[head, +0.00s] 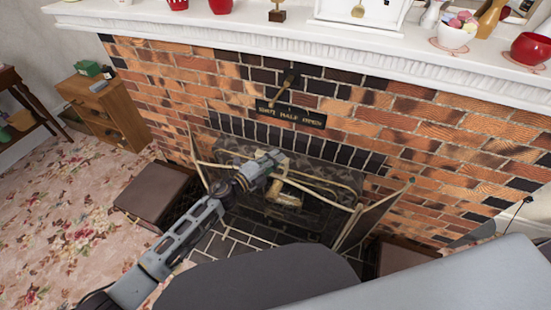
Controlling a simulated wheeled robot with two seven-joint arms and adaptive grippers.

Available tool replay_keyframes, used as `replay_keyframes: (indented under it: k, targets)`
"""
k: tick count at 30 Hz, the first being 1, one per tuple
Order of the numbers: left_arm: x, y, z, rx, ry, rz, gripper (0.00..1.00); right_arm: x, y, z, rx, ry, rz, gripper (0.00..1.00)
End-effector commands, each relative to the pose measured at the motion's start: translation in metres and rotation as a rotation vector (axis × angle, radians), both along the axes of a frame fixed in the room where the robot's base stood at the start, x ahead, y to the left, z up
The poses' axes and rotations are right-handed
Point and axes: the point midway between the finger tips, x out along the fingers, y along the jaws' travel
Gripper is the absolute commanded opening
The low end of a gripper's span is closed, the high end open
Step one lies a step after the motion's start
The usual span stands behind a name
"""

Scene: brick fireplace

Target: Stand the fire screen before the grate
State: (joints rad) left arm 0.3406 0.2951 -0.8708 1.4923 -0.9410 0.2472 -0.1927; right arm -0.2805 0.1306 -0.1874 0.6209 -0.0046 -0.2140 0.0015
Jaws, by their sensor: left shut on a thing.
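The fire screen stands in front of the brick fireplace opening, with thin brass edges and dark mesh panels. Its right side panel (372,217) angles out toward me, and its left side panel (197,160) angles out on the other side. My left gripper (274,166) is shut on the screen's brass top rail near the middle; my arm and gripper cover part of the screen. A gold-coloured piece (284,199) shows low in the middle. The grate cannot be made out clearly behind the mesh. My right gripper is out of view.
A brown padded box seat (155,190) stands left of the dark tiled hearth (225,245); another (405,256) stands at the right. A white mantel shelf (240,35) carries bowls and ornaments. A sign (291,113) hangs above the opening. Carpet (60,225) at left is clear.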

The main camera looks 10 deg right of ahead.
Motion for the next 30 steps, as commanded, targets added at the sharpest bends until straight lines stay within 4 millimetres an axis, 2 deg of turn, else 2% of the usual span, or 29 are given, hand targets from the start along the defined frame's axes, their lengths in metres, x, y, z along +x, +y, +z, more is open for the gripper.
replay_keyframes:
  k: [1, 30]
  targets:
    - [0.0011, -0.0014, 0.0057, -0.006, -0.007, -0.001, 0.0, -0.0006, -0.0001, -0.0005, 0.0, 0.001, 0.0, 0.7]
    - [0.0011, -0.0014, -0.0013, -0.007, -0.006, -0.001, 0.0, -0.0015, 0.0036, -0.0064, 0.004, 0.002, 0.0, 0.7]
